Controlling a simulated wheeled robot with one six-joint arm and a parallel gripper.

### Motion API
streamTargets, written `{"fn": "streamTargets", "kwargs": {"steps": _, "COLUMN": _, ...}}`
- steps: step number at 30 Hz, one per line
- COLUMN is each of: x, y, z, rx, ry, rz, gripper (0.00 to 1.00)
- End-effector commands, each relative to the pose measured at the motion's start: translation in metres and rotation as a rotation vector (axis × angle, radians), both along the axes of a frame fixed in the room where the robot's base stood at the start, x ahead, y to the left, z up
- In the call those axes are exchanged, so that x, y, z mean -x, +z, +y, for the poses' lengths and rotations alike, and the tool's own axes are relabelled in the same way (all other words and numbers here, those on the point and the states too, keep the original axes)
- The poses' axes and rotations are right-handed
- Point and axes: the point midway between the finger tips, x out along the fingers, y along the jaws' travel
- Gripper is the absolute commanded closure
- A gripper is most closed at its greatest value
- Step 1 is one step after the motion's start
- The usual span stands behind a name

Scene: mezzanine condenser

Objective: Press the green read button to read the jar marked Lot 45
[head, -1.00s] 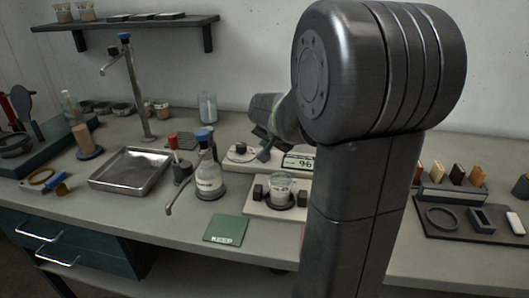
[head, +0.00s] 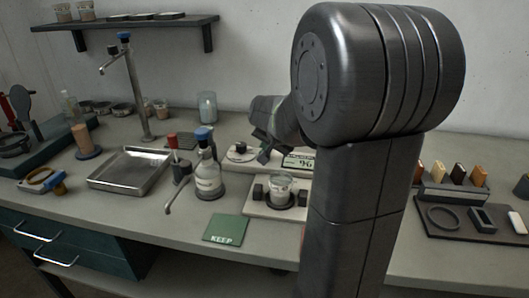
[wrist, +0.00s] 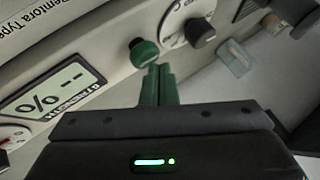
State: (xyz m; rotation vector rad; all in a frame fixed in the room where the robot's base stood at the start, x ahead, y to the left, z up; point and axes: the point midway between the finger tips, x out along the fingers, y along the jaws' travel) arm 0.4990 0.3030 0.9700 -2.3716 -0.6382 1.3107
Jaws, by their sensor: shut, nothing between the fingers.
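The green read button (wrist: 145,53) is a round knob on a pale instrument panel in the wrist view. My gripper (wrist: 159,72) is shut and empty, its green-tinted fingertips right beside the button; I cannot tell whether they touch it. The display (wrist: 45,92) on the same panel appears upside down and shows two dashes and a percent sign. In the head view the display (head: 300,162) is partly covered by my arm. A small glass jar (head: 280,186) with pale contents sits in the holder (head: 258,203) in front of it. Its marking is too small to read.
A dark dial knob (wrist: 200,32) is right of the button. A metal tray (head: 130,170) lies farther left. My arm hides the bench right of the instrument.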

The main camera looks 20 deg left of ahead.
Motion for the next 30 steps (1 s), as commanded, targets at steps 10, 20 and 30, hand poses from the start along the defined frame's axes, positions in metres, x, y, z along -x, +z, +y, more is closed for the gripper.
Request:
{"fn": "streamTargets", "kwargs": {"steps": 10, "x": 0.0, "y": -0.005, "z": 0.0, "rx": 0.0, "ry": 0.0, "rz": 0.0, "gripper": 1.0}}
{"fn": "streamTargets", "kwargs": {"steps": 20, "x": 0.0, "y": -0.009, "z": 0.0, "rx": 0.0, "ry": 0.001, "rz": 0.001, "gripper": 1.0}}
{"fn": "streamTargets", "kwargs": {"steps": 30, "x": 0.0, "y": -0.013, "z": 0.0, "rx": 0.001, "ry": 0.0, "rz": 0.001, "gripper": 1.0}}
